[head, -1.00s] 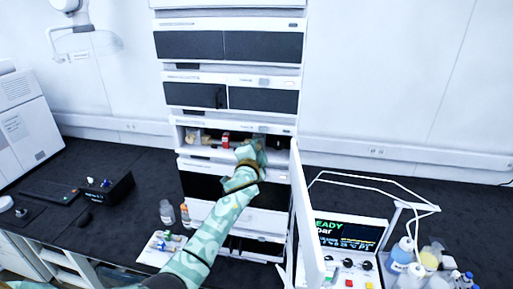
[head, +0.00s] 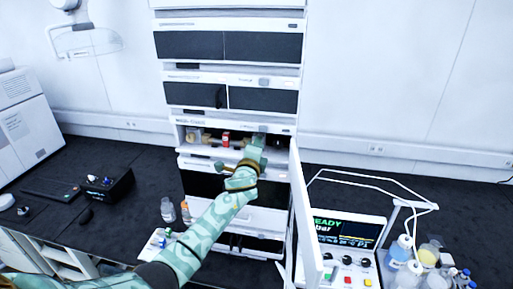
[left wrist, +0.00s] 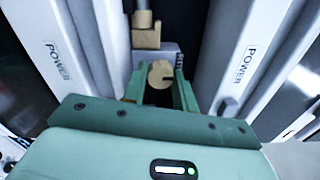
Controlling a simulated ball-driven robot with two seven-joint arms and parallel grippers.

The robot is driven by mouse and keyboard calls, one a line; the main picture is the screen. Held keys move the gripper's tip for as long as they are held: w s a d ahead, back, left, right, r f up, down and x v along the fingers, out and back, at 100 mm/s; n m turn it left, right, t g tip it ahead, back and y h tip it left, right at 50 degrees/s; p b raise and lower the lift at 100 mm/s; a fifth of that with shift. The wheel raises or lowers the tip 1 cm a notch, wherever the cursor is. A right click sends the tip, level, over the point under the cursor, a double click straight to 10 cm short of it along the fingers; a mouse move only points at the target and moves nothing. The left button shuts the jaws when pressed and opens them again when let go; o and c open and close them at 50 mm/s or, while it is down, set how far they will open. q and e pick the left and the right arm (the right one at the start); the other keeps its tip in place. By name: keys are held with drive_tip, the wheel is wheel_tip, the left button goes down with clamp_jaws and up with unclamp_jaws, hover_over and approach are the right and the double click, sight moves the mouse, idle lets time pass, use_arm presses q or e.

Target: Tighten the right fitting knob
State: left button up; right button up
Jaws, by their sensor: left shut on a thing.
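My left arm reaches up into the open compartment (head: 210,148) of the stack. In the head view my left gripper (head: 258,143) is at the right part of that compartment. In the left wrist view the fingers (left wrist: 160,92) are closed around a round tan knob with a dark slot, the right fitting knob (left wrist: 160,73). In the head view the gripper mostly hides this knob. A tan fitting block (left wrist: 146,38) with a grey tube shows beyond it. Another tan fitting (head: 195,135) and a red-capped item (head: 226,139) are to the left. My right gripper is not in view.
An open white door (head: 305,220) stands right of the compartment, close to my arm. A display panel (head: 345,230) stands right of it, near several bottles (head: 400,250). Bottles (head: 168,210) stand left of the stack; the black bench at left has free room.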

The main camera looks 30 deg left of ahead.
use_arm(q)
drive_tip(key=shift+a+r, duration=0.1)
idle(0.3)
drive_tip(key=o, duration=1)
drive_tip(key=shift+f, duration=0.35)
